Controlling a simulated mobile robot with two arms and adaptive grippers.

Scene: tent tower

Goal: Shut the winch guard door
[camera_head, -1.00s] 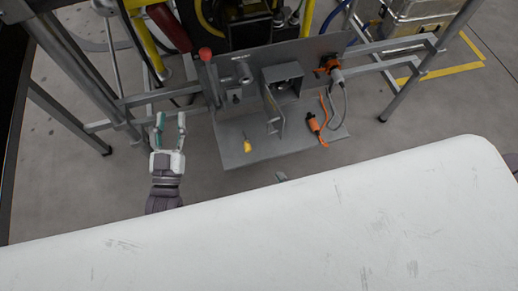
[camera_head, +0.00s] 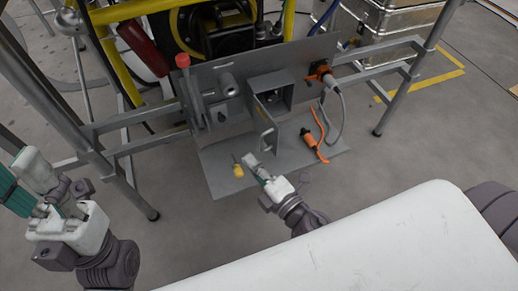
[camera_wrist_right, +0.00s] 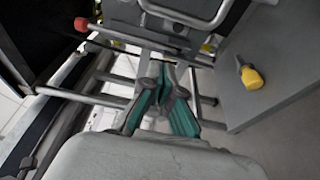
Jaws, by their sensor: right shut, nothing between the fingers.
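The winch guard is a grey box (camera_head: 285,83) on the grey panel. Its door (camera_head: 262,128) stands open, swung out towards me, with a pale bar handle on its face. My right gripper (camera_head: 252,162) is shut and empty, low in front of the door, with a small gap that I cannot judge exactly. In the right wrist view its teal-padded fingers (camera_wrist_right: 165,75) come together with nothing between them. My left gripper (camera_head: 25,175) is at the far left, away from the door, its fingers apart and empty.
A yellow-handled tool (camera_head: 238,170) lies on the grey shelf (camera_head: 218,180), left of my right gripper. An orange-and-black tool (camera_head: 312,143) lies to the right. A red-knobbed lever (camera_head: 182,62) stands left of the guard. An orange plug with a grey cable (camera_head: 340,112) is at the right.

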